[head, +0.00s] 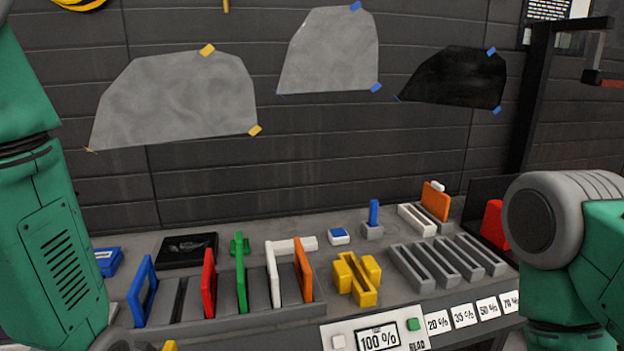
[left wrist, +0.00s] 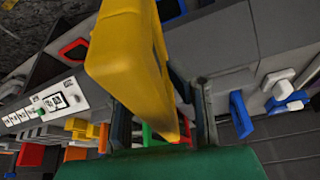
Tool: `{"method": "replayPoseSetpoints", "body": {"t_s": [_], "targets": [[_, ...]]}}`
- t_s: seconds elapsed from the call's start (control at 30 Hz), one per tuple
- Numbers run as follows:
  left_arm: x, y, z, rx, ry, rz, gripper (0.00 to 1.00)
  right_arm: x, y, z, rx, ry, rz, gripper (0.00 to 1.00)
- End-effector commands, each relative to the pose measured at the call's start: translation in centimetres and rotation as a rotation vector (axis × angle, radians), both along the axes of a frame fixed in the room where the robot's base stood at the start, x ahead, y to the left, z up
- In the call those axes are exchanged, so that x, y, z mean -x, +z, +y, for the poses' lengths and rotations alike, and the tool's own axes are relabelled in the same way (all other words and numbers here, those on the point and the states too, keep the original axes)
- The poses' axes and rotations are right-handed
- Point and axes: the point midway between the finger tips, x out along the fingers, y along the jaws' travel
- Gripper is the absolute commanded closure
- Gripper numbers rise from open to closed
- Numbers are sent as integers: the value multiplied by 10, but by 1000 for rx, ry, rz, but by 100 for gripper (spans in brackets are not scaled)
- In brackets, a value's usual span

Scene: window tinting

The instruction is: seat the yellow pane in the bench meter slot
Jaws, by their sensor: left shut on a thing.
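The yellow pane (left wrist: 130,65) is a thick yellow slab in the left wrist view. My left gripper (left wrist: 160,105) is shut on it, with a dark finger at each side. In the head view only a small yellow corner (head: 170,346) shows at the bottom edge, probably the same pane, and the gripper is mostly cut off. The bench meter has a white panel (head: 374,338) reading 100 %. A yellow slotted block (head: 357,278) stands behind that panel, apart from the pane; its slot looks empty. My right gripper is out of view.
A grey rack (head: 258,297) holds blue (head: 143,290), red (head: 209,284), green (head: 240,272), white (head: 273,274) and orange (head: 303,269) panes. An empty slot lies between blue and red. Grey slotted holders (head: 447,261) stand right of the yellow block.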

Motion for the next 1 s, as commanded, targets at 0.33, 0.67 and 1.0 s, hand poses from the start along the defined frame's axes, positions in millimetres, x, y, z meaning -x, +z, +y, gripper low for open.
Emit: {"method": "replayPoseSetpoints", "body": {"t_s": [0.33,0.67,1.0], "targets": [[7,-51,-3,0,-11,-1,100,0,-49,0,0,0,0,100],[6,-106,-3,0,-11,-1,100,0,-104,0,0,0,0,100],[6,-113,-2,0,-11,-1,100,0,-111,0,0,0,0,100]]}}
